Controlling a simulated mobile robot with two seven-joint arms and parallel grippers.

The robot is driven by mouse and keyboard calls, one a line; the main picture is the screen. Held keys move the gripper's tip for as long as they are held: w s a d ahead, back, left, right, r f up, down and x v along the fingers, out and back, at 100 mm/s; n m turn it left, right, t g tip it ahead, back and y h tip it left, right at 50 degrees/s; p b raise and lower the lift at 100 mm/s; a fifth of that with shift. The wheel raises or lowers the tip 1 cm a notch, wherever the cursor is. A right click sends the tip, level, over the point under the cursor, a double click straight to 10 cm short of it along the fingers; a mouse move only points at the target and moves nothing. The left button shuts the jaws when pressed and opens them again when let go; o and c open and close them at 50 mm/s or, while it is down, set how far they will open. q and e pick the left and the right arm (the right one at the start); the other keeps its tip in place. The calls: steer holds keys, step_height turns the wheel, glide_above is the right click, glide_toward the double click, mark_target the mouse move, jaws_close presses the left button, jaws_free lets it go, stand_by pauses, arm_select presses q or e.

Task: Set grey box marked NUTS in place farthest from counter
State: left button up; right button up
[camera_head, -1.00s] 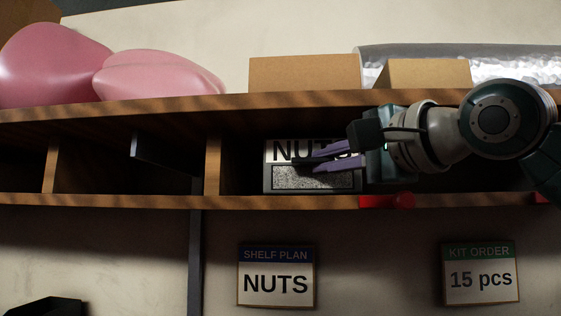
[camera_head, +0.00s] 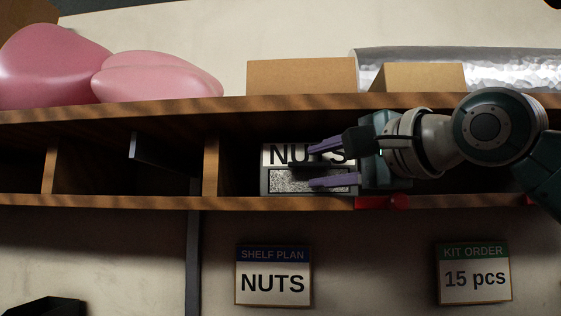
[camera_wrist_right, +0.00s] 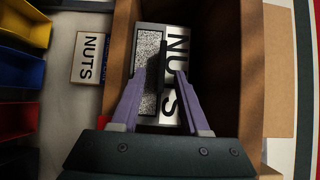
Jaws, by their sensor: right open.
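The grey box marked NUTS (camera_head: 283,181) sits in a compartment of the wooden shelf, its label facing out, close to a wooden divider on its left. It also shows in the right wrist view (camera_wrist_right: 147,72). My right gripper (camera_head: 312,166) is open, with its purple fingers in front of the box's face. In the right wrist view the gripper (camera_wrist_right: 158,82) has its fingers apart over the box, with a dark part of the box between them. I cannot tell whether the fingers touch it. My left gripper is not in view.
The wooden shelf (camera_head: 100,202) has dividers and a dark panel (camera_head: 165,155). A SHELF PLAN sign reading NUTS (camera_head: 273,276) and a KIT ORDER sign (camera_head: 474,272) are below. Cardboard boxes (camera_head: 300,76) and pink bags (camera_head: 155,77) lie above. Coloured bins (camera_wrist_right: 20,70) show left in the wrist view.

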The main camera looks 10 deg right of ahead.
steer(key=v, duration=1)
steer(key=shift+r, duration=0.15)
